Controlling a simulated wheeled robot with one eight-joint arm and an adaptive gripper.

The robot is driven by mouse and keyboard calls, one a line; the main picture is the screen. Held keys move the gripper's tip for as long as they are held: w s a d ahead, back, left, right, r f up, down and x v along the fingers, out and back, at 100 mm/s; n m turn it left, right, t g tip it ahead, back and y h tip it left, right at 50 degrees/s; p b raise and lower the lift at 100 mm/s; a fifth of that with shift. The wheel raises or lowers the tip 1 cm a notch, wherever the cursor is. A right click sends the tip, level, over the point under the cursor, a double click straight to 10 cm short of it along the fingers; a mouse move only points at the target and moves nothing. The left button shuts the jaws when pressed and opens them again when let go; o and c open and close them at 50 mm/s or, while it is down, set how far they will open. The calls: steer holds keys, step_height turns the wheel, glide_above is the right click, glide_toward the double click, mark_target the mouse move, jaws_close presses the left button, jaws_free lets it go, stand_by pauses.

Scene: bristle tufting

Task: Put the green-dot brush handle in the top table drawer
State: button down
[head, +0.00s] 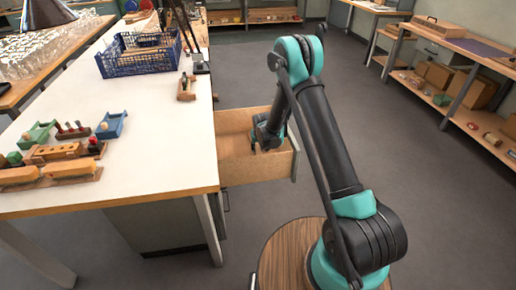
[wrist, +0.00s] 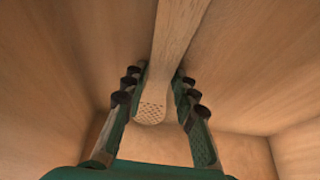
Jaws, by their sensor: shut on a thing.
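The top table drawer (head: 242,168) is pulled out from the right side of the white table in the head view. The handle's end has a patch of small holes and lies between the fingers; the other end runs out of the top of the picture. No green dot shows, and I cannot tell whether the handle touches the drawer floor.
The white table (head: 150,150) carries a blue crate (head: 140,62), a small wooden block stand (head: 186,88), and wooden holders with coloured parts (head: 62,152) at the left. A shelf unit (head: 455,80) stands at the right. The floor between is clear.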

steer(key=c, duration=1.2)
jaws_free()
steer(key=shift+f, duration=0.1)
steer(key=v, duration=1.2)
steer(key=s+d+r+m, duration=0.2)
steer(key=s+d+r, duration=1.1)
steer(key=d, duration=0.3)
steer(key=s+d, duration=0.5)
steer(key=s, duration=0.5)
steer(key=s+d+m+h, duration=0.1)
steer(key=s+d, duration=0.4)
steer(key=s, duration=0.6)
steer(key=shift+s+d+r, duration=0.15)
steer(key=shift+d+r, duration=0.05)
steer(key=shift+d, duration=0.05)
